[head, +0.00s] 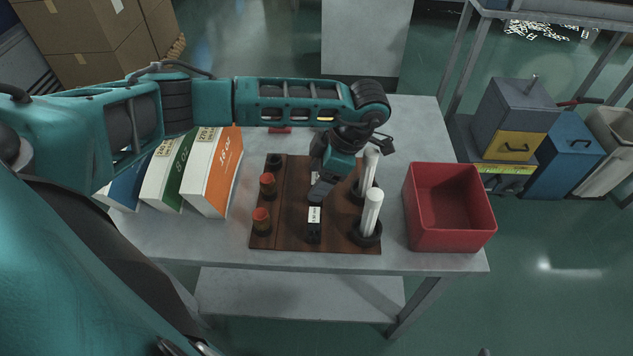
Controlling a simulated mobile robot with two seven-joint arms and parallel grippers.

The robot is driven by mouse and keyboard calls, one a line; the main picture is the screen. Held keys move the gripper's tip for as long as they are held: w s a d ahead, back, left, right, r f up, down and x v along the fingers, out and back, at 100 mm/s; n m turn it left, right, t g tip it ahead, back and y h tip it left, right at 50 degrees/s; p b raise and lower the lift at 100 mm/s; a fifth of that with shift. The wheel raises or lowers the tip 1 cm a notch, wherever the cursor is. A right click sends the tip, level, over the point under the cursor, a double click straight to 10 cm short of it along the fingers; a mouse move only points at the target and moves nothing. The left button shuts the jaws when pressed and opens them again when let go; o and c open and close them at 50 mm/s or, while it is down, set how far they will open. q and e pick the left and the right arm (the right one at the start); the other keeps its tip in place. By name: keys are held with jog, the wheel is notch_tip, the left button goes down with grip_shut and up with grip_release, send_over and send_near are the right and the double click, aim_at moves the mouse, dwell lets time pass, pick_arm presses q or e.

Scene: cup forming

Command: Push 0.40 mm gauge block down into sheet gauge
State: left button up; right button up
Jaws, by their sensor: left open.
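A narrow black piece (314,232) with a white label stands on the brown board, below my left gripper in the picture. It appears to be the gauge block with the sheet gauge; the label's print is too small to read, and I cannot tell where one ends and the other begins. My left gripper (319,191) is open, pointing down just behind and above the labelled piece. I cannot tell whether its fingertips touch it. The wrist hides part of the board behind. My right gripper is not in view.
A red bin (450,207) stands right. White boxes with coloured faces (213,172) stand left. The table's front strip (300,262) is clear.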

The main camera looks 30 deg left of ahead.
pick_arm(q)
jog(key=shift+c, duration=0.2)
jog(key=c, duration=1.1)
jog(key=shift+r, duration=0.15)
